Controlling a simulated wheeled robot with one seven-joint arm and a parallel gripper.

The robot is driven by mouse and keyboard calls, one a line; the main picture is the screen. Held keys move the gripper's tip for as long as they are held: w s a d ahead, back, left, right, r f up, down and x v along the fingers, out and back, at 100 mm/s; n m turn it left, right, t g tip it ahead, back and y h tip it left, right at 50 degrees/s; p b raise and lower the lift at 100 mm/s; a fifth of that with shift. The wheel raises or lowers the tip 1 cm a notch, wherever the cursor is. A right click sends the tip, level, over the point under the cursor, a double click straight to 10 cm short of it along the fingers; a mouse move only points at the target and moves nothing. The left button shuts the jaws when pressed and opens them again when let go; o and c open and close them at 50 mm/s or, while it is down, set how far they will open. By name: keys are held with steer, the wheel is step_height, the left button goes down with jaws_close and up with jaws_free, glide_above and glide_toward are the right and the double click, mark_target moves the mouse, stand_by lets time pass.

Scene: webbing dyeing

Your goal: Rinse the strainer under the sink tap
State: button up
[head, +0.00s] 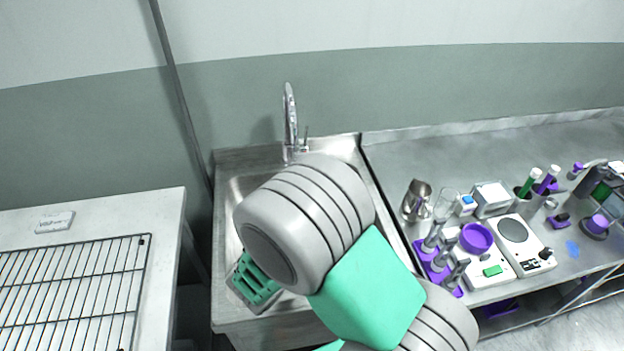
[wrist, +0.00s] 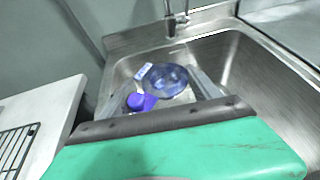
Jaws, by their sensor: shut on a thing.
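The strainer (wrist: 168,80) is a blue, see-through round bowl with a purple handle part (wrist: 141,102). In the wrist view it is in front of my gripper (wrist: 163,93), which is shut on it, over the left part of the sink (wrist: 236,50). The exact grip is partly hidden by the gripper's body. The chrome tap (wrist: 176,14) stands beyond the strainer at the back of the sink. In the head view my arm covers much of the sink (head: 225,318) and hides the strainer; the tap (head: 290,118) shows behind my arm. I see no running water.
A white table with a wire rack (head: 75,290) and a small label block (head: 54,222) stands left. The right-hand counter holds a metal jug (head: 416,200), a purple tube rack (head: 437,268), scales (head: 513,245) and a purple bowl (head: 476,238). A pipe (head: 178,95) runs up the wall.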

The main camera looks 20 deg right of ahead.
steer(key=shift+s+a, duration=0.25)
steer(key=shift+a, duration=0.15)
steer(key=shift+d, duration=0.1)
steer(key=s+d+p, duration=0.1)
steer(key=s+d, duration=0.3)
steer(key=s, duration=0.2)
steer(key=shift+s, duration=0.35)
steer(key=shift+d, duration=0.1)
stand_by(1.0)
steer(key=s+d+r+p, duration=0.2)
steer(key=s+r+p, duration=0.1)
steer(key=s+r, duration=0.1)
steer(key=shift+d, duration=0.35)
